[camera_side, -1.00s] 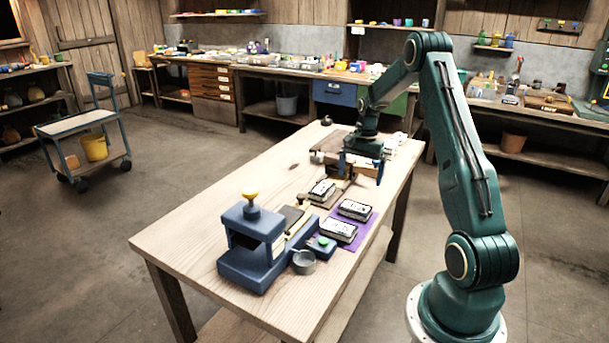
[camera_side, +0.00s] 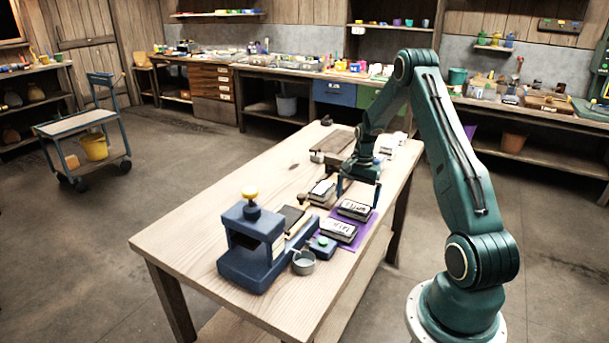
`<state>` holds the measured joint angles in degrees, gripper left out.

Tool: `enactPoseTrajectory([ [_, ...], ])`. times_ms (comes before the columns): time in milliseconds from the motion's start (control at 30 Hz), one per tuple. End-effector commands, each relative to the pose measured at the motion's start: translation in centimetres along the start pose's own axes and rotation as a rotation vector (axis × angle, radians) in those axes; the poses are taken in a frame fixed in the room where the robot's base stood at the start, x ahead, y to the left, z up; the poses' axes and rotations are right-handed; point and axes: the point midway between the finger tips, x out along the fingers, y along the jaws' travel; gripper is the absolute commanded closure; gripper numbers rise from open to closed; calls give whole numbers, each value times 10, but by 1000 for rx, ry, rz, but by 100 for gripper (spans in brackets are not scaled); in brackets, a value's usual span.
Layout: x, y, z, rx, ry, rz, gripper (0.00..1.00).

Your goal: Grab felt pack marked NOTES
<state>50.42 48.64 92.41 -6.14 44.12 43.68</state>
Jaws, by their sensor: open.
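Two dark packs with white labels lie on a purple mat (camera_side: 378,221): a farther pack (camera_side: 354,210) and a nearer pack (camera_side: 338,231). A third similar pack (camera_side: 322,190) lies to the left of the farther one, off the mat. The label lettering is too small to read, so I cannot tell which pack says NOTES. My gripper (camera_side: 359,200) is open and empty, pointing down at the far end of the mat. Its fingers appear at either side of the farther pack's far edge; I cannot tell their exact height above it.
A blue press (camera_side: 250,245) with a yellow knob stands on the wooden table (camera_side: 190,235). A small grey cup (camera_side: 303,263) and a blue block with a green top (camera_side: 322,246) sit near the packs. The table's left side is clear.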

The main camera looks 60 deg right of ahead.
Motion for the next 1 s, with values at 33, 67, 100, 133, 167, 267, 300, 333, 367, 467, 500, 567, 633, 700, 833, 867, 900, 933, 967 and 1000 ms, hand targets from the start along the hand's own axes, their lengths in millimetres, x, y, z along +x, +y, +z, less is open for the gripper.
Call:
enactPoseTrajectory([
  [33, 8, 1, 0, 0, -3, 3, 0],
  [67, 11, 1, 0, 0, -2, 2, 0],
  [100, 15, 0, 0, -1, -2, 2, 0],
  [133, 18, 1, 0, -1, -3, 3, 0],
  [167, 21, 1, 0, -1, -3, 3, 0],
  [267, 26, 0, 0, -2, -1, 2, 0],
  [300, 28, 0, 0, -2, -1, 2, 0],
  [333, 28, 0, 0, -2, 0, 2, 0],
  [367, 28, 0, 0, -2, 0, 2, 0],
  [467, 28, 0, 0, -2, 0, 2, 0],
  [500, 28, 0, 0, -2, 0, 2, 0],
  [567, 28, 0, 0, -1, 0, 2, 0],
  [633, 28, 0, 0, -1, 0, 2, 0],
  [700, 28, 0, 0, -1, 0, 2, 0],
  [833, 28, 0, 0, -1, 0, 2, 6],
  [867, 28, 0, 0, -1, 0, 2, 12],
  [900, 28, 0, 0, -1, 0, 2, 20],
  [933, 28, 0, 0, -1, 0, 2, 26],
  [967, 28, 0, 0, -1, 0, 2, 31],
  [1000, 28, 0, 0, -1, 0, 2, 35],
])
